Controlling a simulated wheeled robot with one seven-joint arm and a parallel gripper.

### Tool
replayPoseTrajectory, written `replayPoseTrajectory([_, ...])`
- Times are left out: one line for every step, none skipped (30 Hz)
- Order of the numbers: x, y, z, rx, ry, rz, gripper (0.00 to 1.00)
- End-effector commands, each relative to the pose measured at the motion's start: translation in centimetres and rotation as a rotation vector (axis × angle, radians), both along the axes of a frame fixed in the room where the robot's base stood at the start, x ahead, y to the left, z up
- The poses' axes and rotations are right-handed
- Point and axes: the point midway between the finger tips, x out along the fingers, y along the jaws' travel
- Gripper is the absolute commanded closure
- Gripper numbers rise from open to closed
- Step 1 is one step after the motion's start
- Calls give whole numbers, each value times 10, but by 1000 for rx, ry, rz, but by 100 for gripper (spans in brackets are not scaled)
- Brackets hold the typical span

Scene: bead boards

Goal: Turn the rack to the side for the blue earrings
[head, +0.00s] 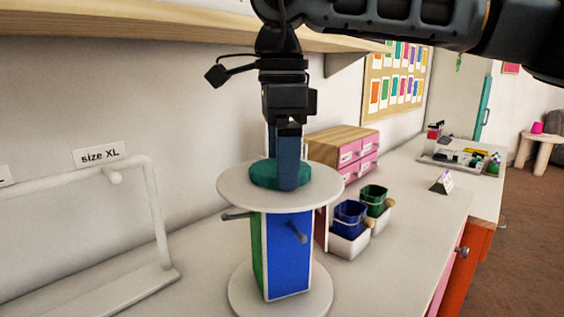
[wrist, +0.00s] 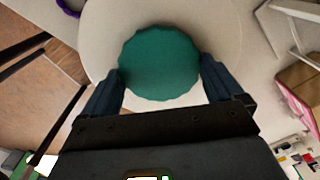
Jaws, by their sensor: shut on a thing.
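The rack (head: 288,256) stands upright on the counter, with a round white top and a round white base. A blue side with a grey peg faces the head camera, and a green side (head: 257,247) shows at its left edge. I see no earrings on the pegs. A teal knob (head: 262,175) sits on the white top. My gripper (head: 288,184) points down and is shut on the knob. In the wrist view the two fingers (wrist: 161,75) touch the knob (wrist: 160,62) on opposite sides, above the rack's top (wrist: 222,28).
A blue pot (head: 349,217) and a green pot (head: 374,199) in white holders stand right of the rack. A pink drawer box (head: 345,158) is behind it. A white rail stand (head: 155,215) is at left. A shelf (head: 190,30) runs above. The counter front is clear.

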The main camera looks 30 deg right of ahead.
Motion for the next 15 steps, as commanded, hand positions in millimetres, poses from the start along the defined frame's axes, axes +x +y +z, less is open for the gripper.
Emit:
replayPoseTrajectory([1, 0, 0, 0, -2, 41, 61])
replayPoseTrajectory([1, 0, 0, 0, -2, 68, 61])
replayPoseTrajectory([1, 0, 0, 0, -2, 104, 61])
replayPoseTrajectory([1, 0, 0, 0, -2, 130, 61])
replayPoseTrajectory([1, 0, 0, 0, -2, 155, 61])
replayPoseTrajectory([1, 0, 0, 0, -2, 188, 61])
replayPoseTrajectory([1, 0, 1, 0, -2, 210, 61])
replayPoseTrajectory([1, 0, 1, 0, -2, 233, 61])
replayPoseTrajectory([1, 0, 1, 0, -2, 262, 61])
replayPoseTrajectory([1, 0, 1, 0, -2, 283, 61])
replayPoseTrajectory([1, 0, 1, 0, -2, 301, 61])
replayPoseTrajectory([1, 0, 1, 0, -2, 325, 61])
replayPoseTrajectory([1, 0, 1, -1, -2, 342, 61])
replayPoseTrajectory([1, 0, 1, -1, -2, 357, 61])
replayPoseTrajectory([1, 0, 1, -1, -2, 377, 61])
